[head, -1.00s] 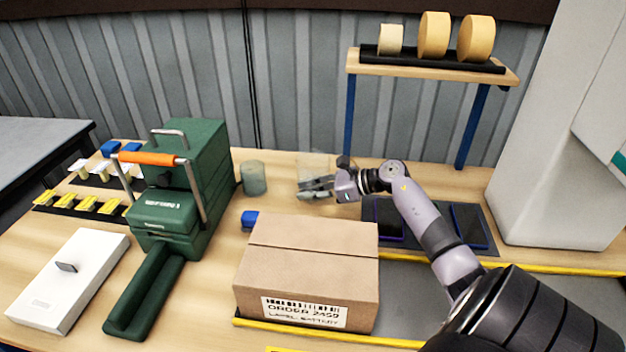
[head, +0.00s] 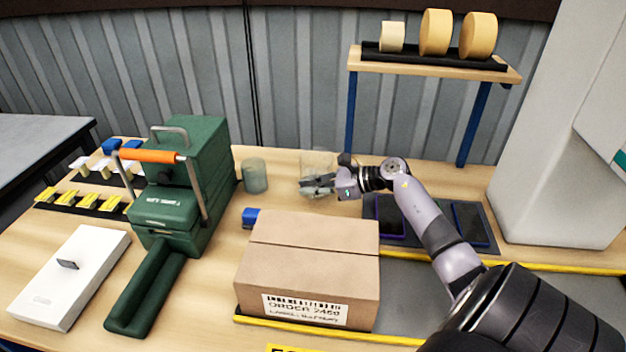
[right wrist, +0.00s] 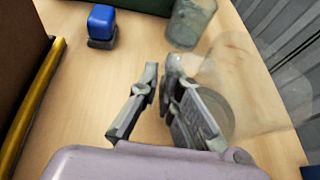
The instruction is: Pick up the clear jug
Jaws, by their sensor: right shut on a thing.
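The clear jug (head: 318,160) is a faint see-through vessel on the wooden bench, near the back wall in the head view. In the right wrist view the jug (right wrist: 243,82) fills the right side, with its round outline beside and behind one finger. My right gripper (head: 305,186) is at the jug, reaching in from the right. Its fingers (right wrist: 161,68) are close together and shut on the jug; which part lies between them is hard to see. My left gripper is not in view.
A grey-green cup (head: 255,176) stands left of the jug. A blue block (head: 250,217) and a cardboard carton (head: 308,262) are in front. A green machine (head: 180,190) stands left. A shelf (head: 430,65) with tape rolls rises at back right.

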